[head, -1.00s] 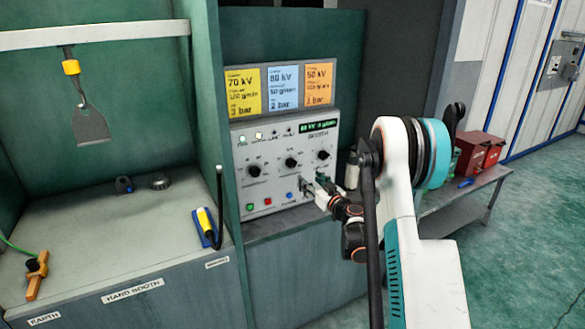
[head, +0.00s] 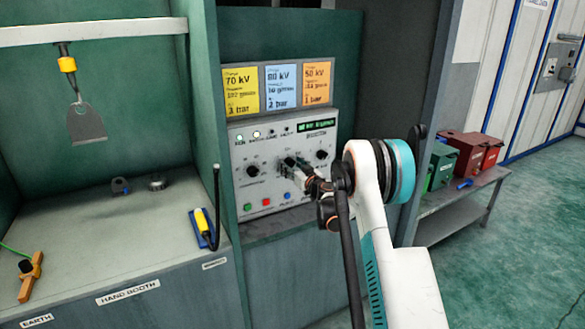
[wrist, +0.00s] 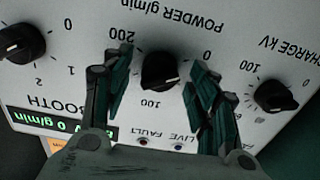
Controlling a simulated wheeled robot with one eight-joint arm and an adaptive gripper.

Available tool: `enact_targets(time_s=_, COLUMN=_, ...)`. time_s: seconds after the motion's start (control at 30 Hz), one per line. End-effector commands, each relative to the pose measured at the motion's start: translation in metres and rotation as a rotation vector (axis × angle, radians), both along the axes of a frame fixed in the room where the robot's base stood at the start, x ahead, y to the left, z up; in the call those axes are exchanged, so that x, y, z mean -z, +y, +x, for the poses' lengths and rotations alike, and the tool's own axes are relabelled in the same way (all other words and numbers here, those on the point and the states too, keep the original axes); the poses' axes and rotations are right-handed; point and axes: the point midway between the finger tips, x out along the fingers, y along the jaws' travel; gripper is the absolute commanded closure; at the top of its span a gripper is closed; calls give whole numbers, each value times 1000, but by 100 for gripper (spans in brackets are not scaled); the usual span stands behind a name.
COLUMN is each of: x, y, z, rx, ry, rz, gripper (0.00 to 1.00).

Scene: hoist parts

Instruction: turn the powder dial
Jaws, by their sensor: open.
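The powder dial (wrist: 159,72) is a black knob on the grey control panel (head: 240,195), labelled "POWDER g/min" with a scale from 0 to 200. In the wrist view the picture is upside down. My gripper (wrist: 160,88) is open, with one finger on each side of the powder dial and a visible gap on both sides. Neither finger clearly touches it. In the head view my gripper (head: 297,168) is at the middle dial and partly hides it. The display (wrist: 60,126) reads "0 g/min" in its visible part.
The charge dial (wrist: 277,96) and another black dial (wrist: 22,43) flank the powder dial closely. Red and blue buttons (head: 287,196) sit low on the panel. Yellow, blue and orange cards (head: 282,86) stand above it. Red boxes (head: 490,150) rest on a side bench.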

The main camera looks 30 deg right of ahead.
Motion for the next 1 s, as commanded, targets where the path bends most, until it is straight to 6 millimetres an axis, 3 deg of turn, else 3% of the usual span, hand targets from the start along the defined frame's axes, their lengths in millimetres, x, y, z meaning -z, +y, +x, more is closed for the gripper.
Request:
enact_targets(time_s=0.13, x=0, y=0, z=0, rx=0, ry=0, rz=0, gripper=46)
enact_targets(time_s=0.33, x=0, y=0, z=0, rx=0, ry=0, rz=0, gripper=89)
enact_targets(time_s=0.37, x=0, y=0, z=0, rx=0, ry=0, rz=0, gripper=92)
enact_targets(time_s=0.73, x=0, y=0, z=0, rx=0, ry=1, rz=42, gripper=92)
enact_targets(time_s=1.0, x=1, y=0, z=0, rx=0, ry=7, rz=209, gripper=92)
